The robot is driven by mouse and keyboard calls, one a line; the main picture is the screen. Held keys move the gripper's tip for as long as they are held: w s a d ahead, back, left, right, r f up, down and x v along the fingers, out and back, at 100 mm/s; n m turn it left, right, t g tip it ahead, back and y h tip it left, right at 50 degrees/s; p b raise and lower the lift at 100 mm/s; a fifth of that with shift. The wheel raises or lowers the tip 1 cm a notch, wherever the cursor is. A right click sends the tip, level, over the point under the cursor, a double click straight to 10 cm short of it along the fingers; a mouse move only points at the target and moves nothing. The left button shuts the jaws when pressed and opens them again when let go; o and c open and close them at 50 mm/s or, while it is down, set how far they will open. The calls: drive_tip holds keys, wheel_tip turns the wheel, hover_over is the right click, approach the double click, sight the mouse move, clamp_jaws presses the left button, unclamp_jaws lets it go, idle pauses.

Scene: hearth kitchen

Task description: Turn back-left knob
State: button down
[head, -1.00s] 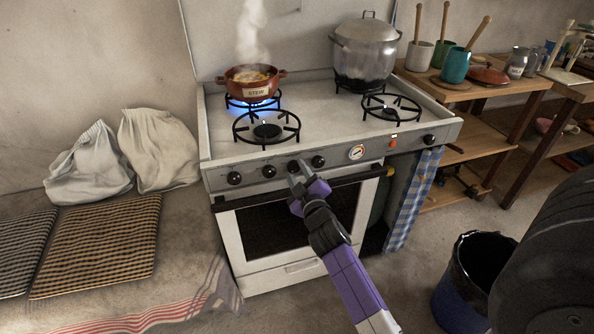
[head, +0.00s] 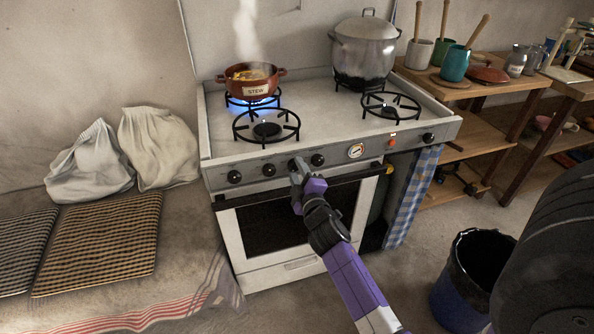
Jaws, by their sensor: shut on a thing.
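The white stove (head: 225,140) has a row of black knobs along its front panel. The leftmost knob (head: 234,177), the second knob (head: 269,171) and the fourth knob (head: 317,160) are in plain view. My purple and grey gripper (head: 297,169) is at the panel, shut on the third knob from the left, which its fingers mostly hide. The back-left burner (head: 254,104) burns with a blue flame under a red stew pot (head: 252,82), which steams. Which knob serves which burner cannot be read here.
A dark oven handle (head: 345,180) runs just below the knobs, close to my gripper. A large lidded pot (head: 363,50) stands on the back-right burner. A dark bin (head: 472,275) stands on the floor at right. The front burners are bare.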

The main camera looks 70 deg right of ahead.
drive_tip(key=c, duration=0.9)
unclamp_jaws()
drive_tip(key=shift+c, duration=0.2)
drive_tip(key=shift+s+a+f, duration=0.1)
drive_tip(key=shift+s+a, duration=0.15)
drive_tip(key=b+v, duration=0.2)
drive_tip(key=v, duration=0.5)
drive_tip(key=shift+a, duration=0.1)
